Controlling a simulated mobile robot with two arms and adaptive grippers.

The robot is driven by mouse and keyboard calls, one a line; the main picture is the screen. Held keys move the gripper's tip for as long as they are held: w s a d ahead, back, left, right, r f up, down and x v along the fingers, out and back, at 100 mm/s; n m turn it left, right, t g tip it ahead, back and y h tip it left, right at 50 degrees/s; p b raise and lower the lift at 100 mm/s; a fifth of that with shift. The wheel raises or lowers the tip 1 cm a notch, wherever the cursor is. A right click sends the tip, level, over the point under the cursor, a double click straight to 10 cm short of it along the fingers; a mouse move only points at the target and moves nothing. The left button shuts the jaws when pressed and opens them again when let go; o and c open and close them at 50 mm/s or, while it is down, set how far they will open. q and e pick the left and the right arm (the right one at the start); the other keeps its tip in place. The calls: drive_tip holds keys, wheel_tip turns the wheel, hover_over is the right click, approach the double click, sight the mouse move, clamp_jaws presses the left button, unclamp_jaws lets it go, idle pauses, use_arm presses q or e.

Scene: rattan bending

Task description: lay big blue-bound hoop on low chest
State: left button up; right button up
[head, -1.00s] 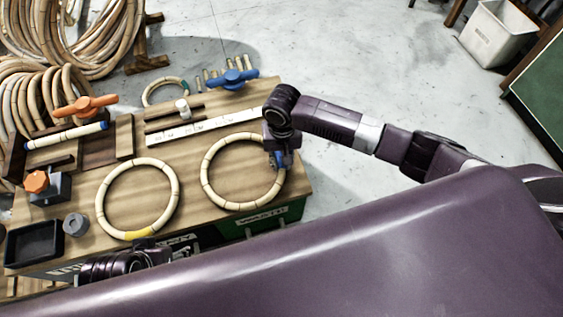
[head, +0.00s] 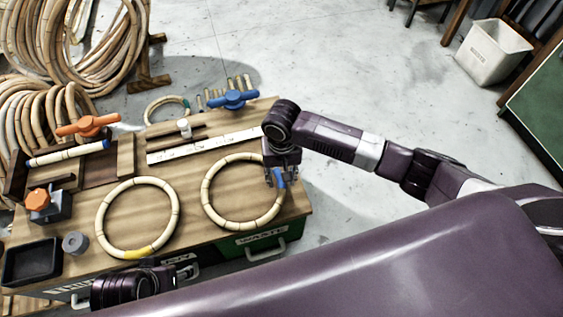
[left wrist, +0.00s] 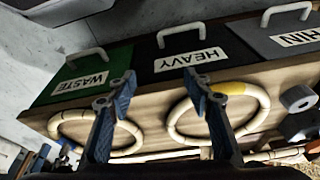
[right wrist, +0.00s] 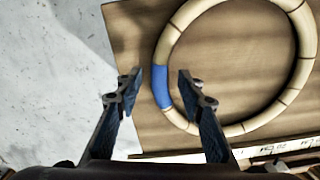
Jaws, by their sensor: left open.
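The blue-bound hoop (head: 208,208) lies flat on the right end of the wooden bench top. Its blue binding (right wrist: 163,88) shows in the right wrist view. My right gripper (head: 280,180) is over the hoop's right side; in the right wrist view its open fingers (right wrist: 160,84) stand either side of the binding, with gaps visible. My left gripper (head: 183,272) is at the bench's front edge; its fingers (left wrist: 160,86) are open and empty in the left wrist view. I cannot tell which thing is the low chest.
A yellow-bound hoop (head: 173,218) lies left of the blue-bound one. A white ruler strip (head: 205,146), blue-handled clamp (head: 234,98) and small green-bound ring (head: 150,108) are behind. Labelled drawer fronts (left wrist: 90,78) line the bench front.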

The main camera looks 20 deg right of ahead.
use_arm(q)
wheel_tip(320, 180, down, 11)
drive_tip(key=p, duration=0.2)
drive_tip(key=shift+s+r+g+p, duration=0.2)
drive_tip(key=shift+s+g+p, duration=0.05)
drive_tip(key=shift+g+p, duration=0.15)
use_arm(e)
wheel_tip(320, 180, up, 10)
use_arm(q)
drive_tip(key=shift+d, duration=0.1)
use_arm(e)
drive_tip(key=shift+f, duration=0.15)
